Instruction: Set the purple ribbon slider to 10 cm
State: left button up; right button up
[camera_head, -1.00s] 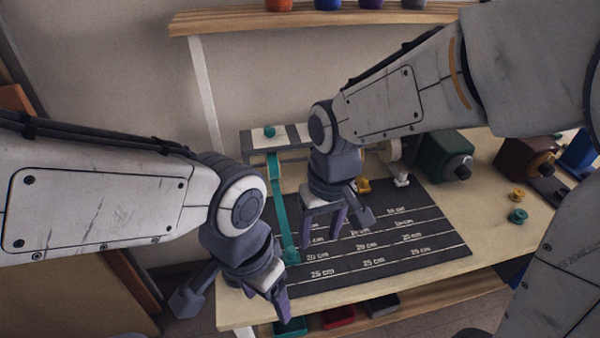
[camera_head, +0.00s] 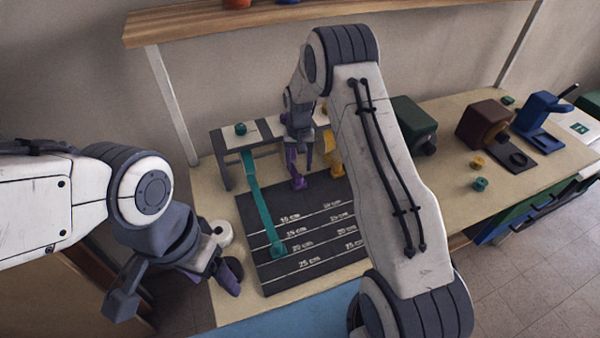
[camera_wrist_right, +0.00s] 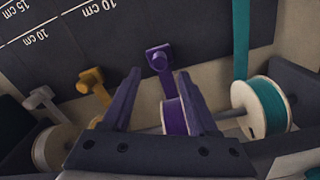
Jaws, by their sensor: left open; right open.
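The purple slider (camera_head: 298,184) is at the board's back edge in the head view. In the right wrist view the purple slider (camera_wrist_right: 160,58) is just ahead of my fingertips, between their lines, with its purple spool (camera_wrist_right: 175,117) behind it. My right gripper (camera_head: 299,160) is open and points down over it; the right wrist view shows my right gripper (camera_wrist_right: 158,75) with empty jaws. The dark board (camera_head: 262,274) carries lines marked 10 to 25 cm; the 10 cm line lies nearer the front than the purple slider. My left gripper (camera_head: 177,290) is open and empty, left of the board.
The teal slider (camera_head: 278,248) is pulled out near the 20 cm line. Yellow (camera_wrist_right: 92,78) and grey (camera_wrist_right: 40,97) sliders stay near their spools. A white round item (camera_head: 222,232) sits beside the board. Green (camera_head: 412,124) and brown (camera_head: 482,125) devices stand right.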

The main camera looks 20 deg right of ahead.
aim_at(299, 175)
notch_tip(299, 175, down, 6)
jog(key=shift+r+p, duration=0.1)
jog(key=shift+p, duration=0.45)
grip_shut()
dwell(1.1)
